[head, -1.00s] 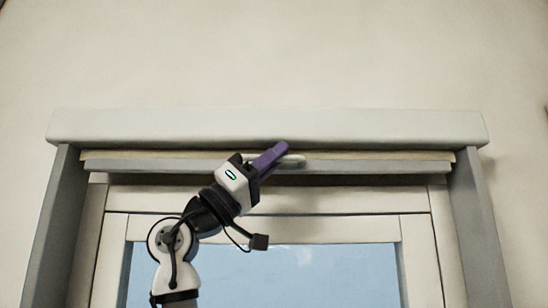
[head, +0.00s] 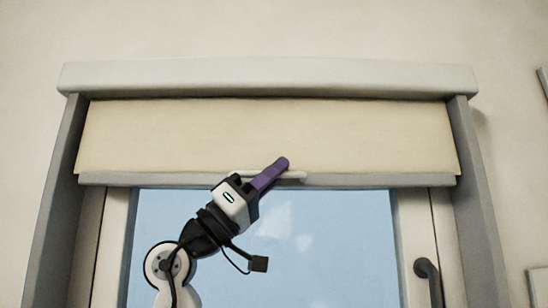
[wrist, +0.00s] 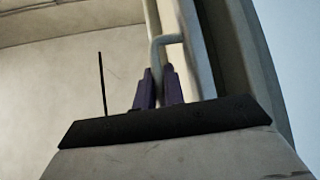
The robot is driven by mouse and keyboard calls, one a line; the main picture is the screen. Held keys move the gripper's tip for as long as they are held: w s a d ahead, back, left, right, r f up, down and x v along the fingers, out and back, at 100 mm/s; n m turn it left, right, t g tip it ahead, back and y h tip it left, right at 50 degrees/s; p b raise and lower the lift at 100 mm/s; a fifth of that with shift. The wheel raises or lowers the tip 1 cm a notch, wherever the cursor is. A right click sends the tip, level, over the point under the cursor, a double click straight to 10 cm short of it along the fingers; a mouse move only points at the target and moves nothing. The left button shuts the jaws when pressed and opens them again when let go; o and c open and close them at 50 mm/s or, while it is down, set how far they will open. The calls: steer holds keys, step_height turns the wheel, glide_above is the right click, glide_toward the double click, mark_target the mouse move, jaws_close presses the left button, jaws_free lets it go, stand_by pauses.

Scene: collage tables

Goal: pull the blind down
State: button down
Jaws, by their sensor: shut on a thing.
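The cream blind (head: 270,135) hangs partly down from the white box at the top of the window. Its grey bottom bar (head: 380,181) runs across, with a pale handle (head: 292,177) at the middle. My gripper (head: 279,168) is at the handle, its purple fingers shut on it. In the wrist view the fingers (wrist: 159,88) stand on both sides of the pale, bent handle (wrist: 157,55). The fingers hide part of the handle in the head view.
The white top box (head: 270,78) spans the window. Grey side frames (head: 480,210) stand at both edges of the blind. A dark window handle (head: 428,275) is at the lower right, below the bar. The glass (head: 320,240) below the bar is uncovered.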

step_height(320, 180, down, 10)
steer(key=b, duration=0.5)
steer(key=shift+r, duration=0.1)
steer(key=c, duration=1.8)
jaws_free()
steer(key=shift+o, duration=0.2)
steer(key=s+a+b, duration=0.1)
steer(key=s+a, duration=0.1)
steer(key=a, duration=1)
steer(key=shift+s+a+f, duration=0.35)
steer(key=shift+s+a, duration=0.05)
